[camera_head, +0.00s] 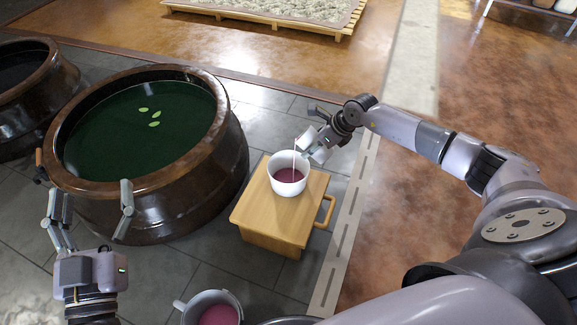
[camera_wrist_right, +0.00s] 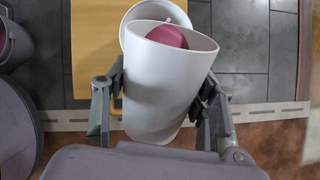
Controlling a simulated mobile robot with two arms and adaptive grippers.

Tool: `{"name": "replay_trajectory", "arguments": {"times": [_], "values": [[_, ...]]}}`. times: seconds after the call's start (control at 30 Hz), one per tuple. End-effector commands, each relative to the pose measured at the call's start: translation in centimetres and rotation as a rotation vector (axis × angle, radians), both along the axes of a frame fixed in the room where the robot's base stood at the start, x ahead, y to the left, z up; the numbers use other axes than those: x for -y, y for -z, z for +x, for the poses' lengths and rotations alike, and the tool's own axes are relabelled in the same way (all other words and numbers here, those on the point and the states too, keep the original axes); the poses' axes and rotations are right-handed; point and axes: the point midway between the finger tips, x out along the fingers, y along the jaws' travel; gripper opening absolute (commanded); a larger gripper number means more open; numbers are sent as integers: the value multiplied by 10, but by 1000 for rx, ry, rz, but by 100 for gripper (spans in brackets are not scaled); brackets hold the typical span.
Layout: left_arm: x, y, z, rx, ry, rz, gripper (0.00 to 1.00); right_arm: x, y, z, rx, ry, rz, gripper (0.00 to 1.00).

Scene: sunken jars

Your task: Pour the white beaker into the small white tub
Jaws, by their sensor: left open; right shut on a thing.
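The small white tub (camera_head: 290,187) stands upright on a wooden stool, with purplish-red liquid inside. The white beaker (camera_head: 306,138) is tilted above the tub's far right rim, and a thin pale stream runs down into the tub. My right gripper (camera_head: 319,147) is shut on the beaker. In the right wrist view the beaker (camera_wrist_right: 160,85) sits between both fingers, with red liquid near its mouth; the tub (camera_wrist_right: 133,12) shows partly behind it. My left gripper (camera_head: 91,197) is open and empty, in front of the large brown jar.
The large brown jar (camera_head: 237,150) holds dark green liquid with several floating leaves. Another jar (camera_head: 68,80) stands at far left. The wooden stool (camera_head: 255,212) has a side handle. A pale handled vessel (camera_head: 237,298) with red liquid stands at the bottom edge.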

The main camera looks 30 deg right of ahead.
Motion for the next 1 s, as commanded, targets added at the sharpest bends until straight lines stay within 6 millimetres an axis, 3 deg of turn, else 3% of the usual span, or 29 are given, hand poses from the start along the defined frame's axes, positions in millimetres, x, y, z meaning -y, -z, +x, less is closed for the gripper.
{"name": "replay_trajectory", "arguments": {"times": [1.0], "values": [[-1, 11, 2, -61, -3, 17, 75, 0, 0, 1, -18, 0, -10, 1]]}}
